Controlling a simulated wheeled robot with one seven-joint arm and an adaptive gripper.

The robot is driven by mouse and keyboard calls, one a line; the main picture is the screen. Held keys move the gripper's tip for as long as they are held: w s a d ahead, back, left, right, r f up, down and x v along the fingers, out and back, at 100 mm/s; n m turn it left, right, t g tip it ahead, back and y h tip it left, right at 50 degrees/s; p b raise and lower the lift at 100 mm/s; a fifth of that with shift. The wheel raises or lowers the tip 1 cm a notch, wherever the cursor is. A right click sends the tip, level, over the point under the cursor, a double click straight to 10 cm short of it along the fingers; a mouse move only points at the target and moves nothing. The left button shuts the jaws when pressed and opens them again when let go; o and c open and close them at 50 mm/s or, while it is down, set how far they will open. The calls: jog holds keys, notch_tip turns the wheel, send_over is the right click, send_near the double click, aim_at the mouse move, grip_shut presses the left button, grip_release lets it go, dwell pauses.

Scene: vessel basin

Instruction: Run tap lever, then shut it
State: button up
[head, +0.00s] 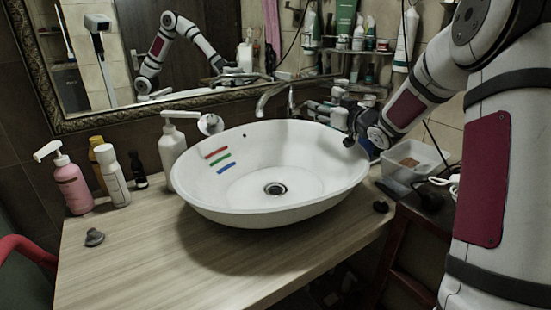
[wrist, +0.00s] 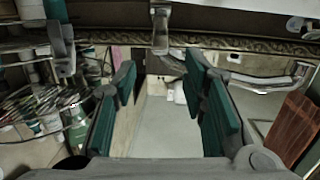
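The metal tap (head: 272,95) stands behind the back rim of the white vessel basin (head: 275,215), with its curved spout over the bowl. A thin upright metal part (head: 291,98), seemingly the lever, shows at its right. In the wrist view the curved spout (wrist: 270,82) lies right of my fingers, and an upright metal piece (wrist: 161,30) shows beyond the fingertips. I cannot tell for sure which part is the lever. My gripper (head: 354,133) is by the basin's right rim. Its teal fingers (wrist: 160,72) are apart with nothing between them. No running water is visible.
A white pump bottle (head: 172,145) stands left of the basin; a pink soap bottle (head: 73,185) and other bottles stand farther left. Shelves of toiletries (head: 350,48) are behind my arm. A clear plastic tub (head: 412,160) is at the right. The front counter (head: 150,260) is mostly clear.

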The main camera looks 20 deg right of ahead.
jog(key=shift+r, duration=0.1)
jog(key=c, duration=0.4)
jog(key=shift+r+p, duration=0.25)
jog(key=shift+p, duration=0.25)
jog(key=c, duration=0.5)
jog(key=shift+m+g+h, duration=0.3)
jog(key=shift+g, duration=0.4)
jog(key=r+p, duration=0.2)
jog(key=p, duration=0.1)
jog(key=r+p, duration=0.5)
jog(key=p, duration=0.1)
jog(key=shift+d+r+p, duration=0.25)
jog(key=shift+r+p, duration=0.05)
jog(key=shift+p, duration=0.05)
grip_shut()
jog(key=x, duration=1)
jog(key=shift+s+f+b, duration=0.1)
jog(key=shift+b, duration=0.2)
jog(key=shift+f, duration=0.4)
jog(key=shift+s+d+f, duration=0.1)
jog(key=shift+s+f, duration=0.35)
jog(key=shift+f, duration=0.25)
jog(key=shift+s+d+f, duration=0.1)
jog(key=shift+s+f, duration=0.4)
jog(key=shift+f, duration=0.15)
jog(key=shift+f, duration=0.1)
